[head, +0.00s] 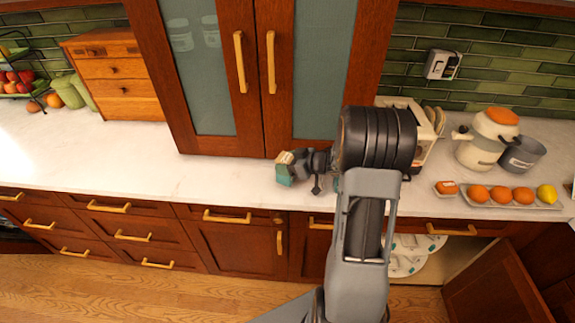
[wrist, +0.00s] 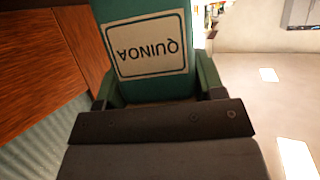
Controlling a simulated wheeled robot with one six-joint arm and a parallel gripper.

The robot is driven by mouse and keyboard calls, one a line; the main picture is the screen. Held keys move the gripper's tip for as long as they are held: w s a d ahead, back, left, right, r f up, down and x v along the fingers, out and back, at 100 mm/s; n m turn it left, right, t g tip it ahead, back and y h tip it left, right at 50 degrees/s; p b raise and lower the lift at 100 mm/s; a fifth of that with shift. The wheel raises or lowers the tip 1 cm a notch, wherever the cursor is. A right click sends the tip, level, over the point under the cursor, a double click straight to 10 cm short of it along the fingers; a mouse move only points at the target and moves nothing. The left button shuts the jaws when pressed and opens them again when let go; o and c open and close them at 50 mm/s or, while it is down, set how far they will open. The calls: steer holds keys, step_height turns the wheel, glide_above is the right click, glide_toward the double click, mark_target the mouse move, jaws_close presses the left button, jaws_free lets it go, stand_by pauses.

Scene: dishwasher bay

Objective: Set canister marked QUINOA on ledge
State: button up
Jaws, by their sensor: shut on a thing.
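The teal-green canister (head: 284,170) with a pale tan end is held in my gripper (head: 293,166), over the white counter in front of the cabinet's lower right part. In the wrist view the canister (wrist: 150,12) fills the space between the two green fingers of my gripper (wrist: 157,88). Its white label reads QUINOA, upside down in that picture. The canister looks tilted in the head view. I cannot tell whether it touches the counter. No separate ledge can be made out with certainty.
A wooden cabinet (head: 200,130) with closed glass doors stands on the counter (head: 120,160); pale jars show dimly behind its left pane. To the right are a cream pot (head: 473,153), a grey pot (head: 522,157) and a tray (head: 508,205) of fruit. The counter left of the canister is clear.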

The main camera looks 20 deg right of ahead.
steer(key=shift+f, duration=0.45)
steer(key=shift+f, duration=0.1)
steer(key=o, duration=1.1)
steer(key=shift+c, duration=0.2)
